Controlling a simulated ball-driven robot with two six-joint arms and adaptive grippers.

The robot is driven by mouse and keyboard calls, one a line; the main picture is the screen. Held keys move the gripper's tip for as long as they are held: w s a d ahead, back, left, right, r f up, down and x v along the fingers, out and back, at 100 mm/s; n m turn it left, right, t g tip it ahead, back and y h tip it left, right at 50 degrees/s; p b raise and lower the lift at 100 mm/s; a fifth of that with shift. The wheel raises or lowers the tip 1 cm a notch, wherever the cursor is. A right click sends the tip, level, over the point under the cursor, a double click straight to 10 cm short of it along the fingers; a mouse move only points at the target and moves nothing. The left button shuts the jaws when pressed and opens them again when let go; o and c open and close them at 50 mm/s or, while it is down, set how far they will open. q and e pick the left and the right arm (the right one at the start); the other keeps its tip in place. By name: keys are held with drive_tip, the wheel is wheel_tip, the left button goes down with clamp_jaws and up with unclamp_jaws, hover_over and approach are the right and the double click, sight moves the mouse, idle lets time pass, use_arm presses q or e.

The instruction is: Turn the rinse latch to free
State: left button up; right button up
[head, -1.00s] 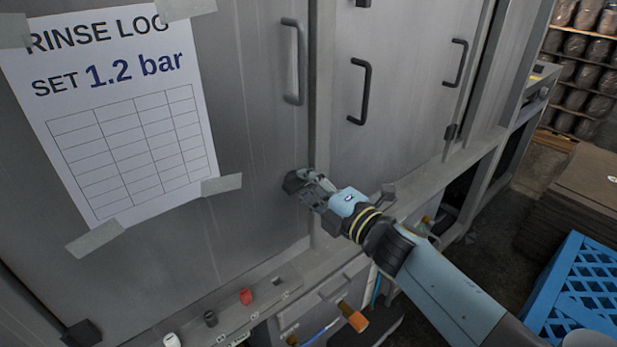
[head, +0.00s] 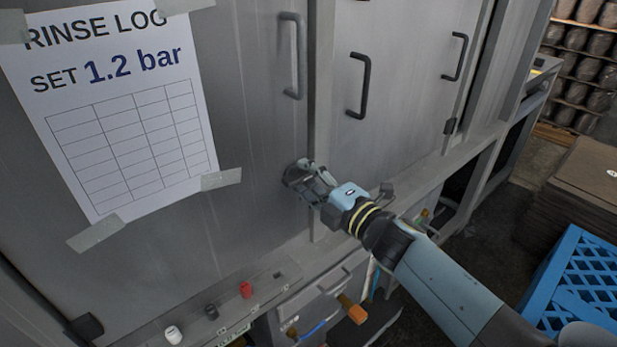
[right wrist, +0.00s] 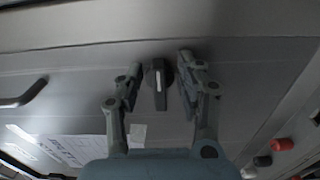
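The rinse latch (right wrist: 159,86) is a dark knob with a pale mark, set on the grey metal panel in the right wrist view. My right gripper (right wrist: 160,82) is open, with one finger on each side of the latch. Small gaps show between the fingers and the latch, and I cannot tell whether either touches it. In the head view my right gripper (head: 304,175) is at the grey door, below a vertical handle, and largely covers the latch. My left gripper is not in view.
A taped rinse log sheet (head: 125,120) is on the door at left. Door handles (head: 293,55) and (head: 359,85) stand above my gripper. Red (head: 246,289) and white (head: 172,334) knobs sit on a ledge below. A blue crate (head: 580,285) stands at lower right.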

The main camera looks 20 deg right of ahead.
drive_tip(key=shift+s+d, duration=0.1)
drive_tip(key=shift+s, duration=0.15)
drive_tip(key=v, duration=1.1)
drive_tip(key=shift+s, duration=0.25)
